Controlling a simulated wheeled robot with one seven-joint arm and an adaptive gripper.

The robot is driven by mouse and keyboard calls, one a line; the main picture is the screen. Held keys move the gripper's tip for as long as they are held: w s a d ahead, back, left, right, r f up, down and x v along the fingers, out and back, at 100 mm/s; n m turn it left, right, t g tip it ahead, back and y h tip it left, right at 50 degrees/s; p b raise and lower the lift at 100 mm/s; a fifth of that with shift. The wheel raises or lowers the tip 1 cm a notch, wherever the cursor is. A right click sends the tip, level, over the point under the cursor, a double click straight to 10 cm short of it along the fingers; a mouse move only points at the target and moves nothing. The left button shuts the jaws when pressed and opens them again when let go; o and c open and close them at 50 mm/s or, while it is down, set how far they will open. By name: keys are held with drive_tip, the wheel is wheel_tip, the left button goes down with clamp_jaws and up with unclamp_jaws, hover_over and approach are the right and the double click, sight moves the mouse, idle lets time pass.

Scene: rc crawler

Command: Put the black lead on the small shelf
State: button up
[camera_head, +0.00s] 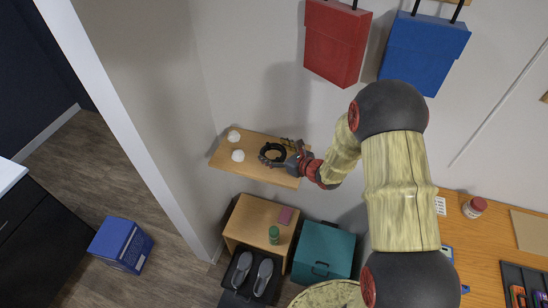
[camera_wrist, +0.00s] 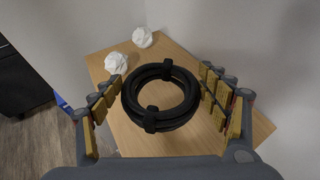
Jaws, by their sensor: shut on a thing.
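The black lead (camera_head: 268,152) is a coiled ring with two ties around it. It also shows large in the wrist view (camera_wrist: 160,126), between the two fingers. My gripper (camera_head: 277,158) is shut on the lead, with a finger at each side of the coil in the wrist view (camera_wrist: 162,80). The small wooden shelf (camera_head: 225,159) is on the wall at the picture's centre left and fills the wrist view below the coil (camera_wrist: 186,143). The lead is over the shelf; I cannot tell if it touches the board.
Two white crumpled balls (camera_head: 238,155) (camera_head: 234,136) lie on the shelf's left part. Below stand a wooden unit (camera_head: 258,213) with a green-lidded jar (camera_head: 274,234) and a teal box (camera_head: 323,258). Red (camera_head: 337,40) and blue (camera_head: 423,52) bags hang above. A wall edge is left.

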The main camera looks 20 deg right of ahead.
drive_tip(key=shift+w+f, duration=0.45)
drive_tip(key=shift+f, duration=0.1)
drive_tip(key=shift+d+f, duration=0.1)
drive_tip(key=shift+f, duration=1.4)
drive_tip(key=shift+f+b, duration=0.15)
drive_tip(key=shift+b, duration=0.15)
drive_tip(key=o, duration=1.2)
drive_tip(key=shift+o, duration=0.3)
